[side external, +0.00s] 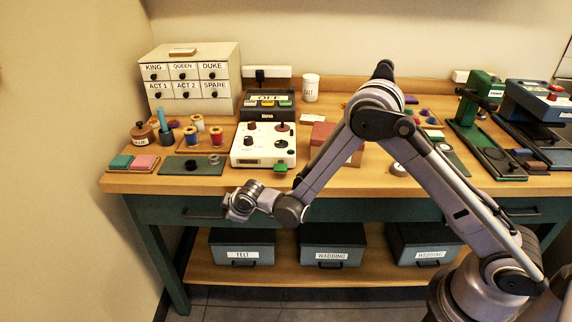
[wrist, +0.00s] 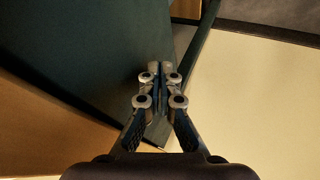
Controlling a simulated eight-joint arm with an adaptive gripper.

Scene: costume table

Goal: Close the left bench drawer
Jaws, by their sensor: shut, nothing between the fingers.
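The left bench drawer (side external: 165,208) has a dark green front with a dark bar handle, below the wooden top in the side external view. It looks nearly flush with the bench; I cannot tell whether a small gap remains. My gripper (side external: 232,208) is in front of the drawer, by the right end of the handle, and covers part of the front. In the wrist view my gripper (wrist: 160,70) is shut and empty, its fingertips over a dark green panel (wrist: 85,45). Whether they touch it is unclear.
The wooden bench top (side external: 115,184) carries spools, a white control box (side external: 264,157), a labelled drawer cabinet (side external: 185,90) and green machines. Grey bins (side external: 242,249) stand on the lower shelf. The wall is close on the left. The floor in front of the left bench is clear.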

